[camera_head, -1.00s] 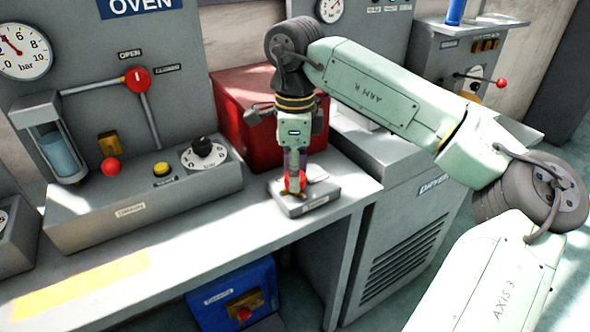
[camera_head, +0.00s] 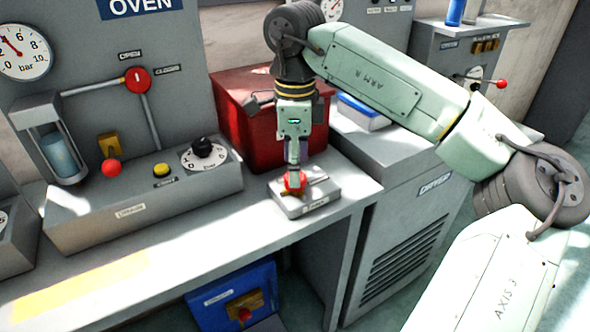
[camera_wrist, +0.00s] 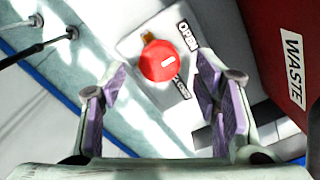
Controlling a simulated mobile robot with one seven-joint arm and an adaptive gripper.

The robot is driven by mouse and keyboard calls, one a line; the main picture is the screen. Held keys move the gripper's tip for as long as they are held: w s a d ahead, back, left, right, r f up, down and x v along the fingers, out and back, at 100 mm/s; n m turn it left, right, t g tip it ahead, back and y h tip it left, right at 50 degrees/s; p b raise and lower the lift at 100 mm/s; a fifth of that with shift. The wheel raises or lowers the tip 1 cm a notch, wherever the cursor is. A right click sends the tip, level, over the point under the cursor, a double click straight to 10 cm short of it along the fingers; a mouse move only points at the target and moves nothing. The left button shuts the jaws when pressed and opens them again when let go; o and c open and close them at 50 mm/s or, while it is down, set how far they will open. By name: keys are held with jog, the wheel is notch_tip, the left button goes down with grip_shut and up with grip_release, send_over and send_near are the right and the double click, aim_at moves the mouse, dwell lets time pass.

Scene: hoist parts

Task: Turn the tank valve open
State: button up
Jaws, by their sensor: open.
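A red round knob (camera_wrist: 159,61) with a white mark sits on a small light grey box (camera_wrist: 140,40). An OPEN label is beside it, and another label below it is partly covered. In the head view the knob (camera_head: 293,181) and its box (camera_head: 306,199) are near the bench's right front corner. My gripper (camera_head: 295,172) points down over the knob and partly hides it. In the wrist view my gripper (camera_wrist: 163,70) is open, with the knob showing between its purple-padded fingers. I cannot tell whether they touch it.
A red WASTE bin (camera_head: 240,100) stands close behind my gripper. A grey console (camera_head: 130,210) with knobs is to the left. Another red OPEN/CLOSED valve (camera_head: 137,80) is on the wall panel. A blue box (camera_head: 238,292) is under the bench. The bench front is clear.

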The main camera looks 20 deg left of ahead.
notch_tip(320, 180, up, 10)
dwell(0.3)
jog(key=shift+s+f, duration=0.1)
jog(key=shift+f, duration=0.1)
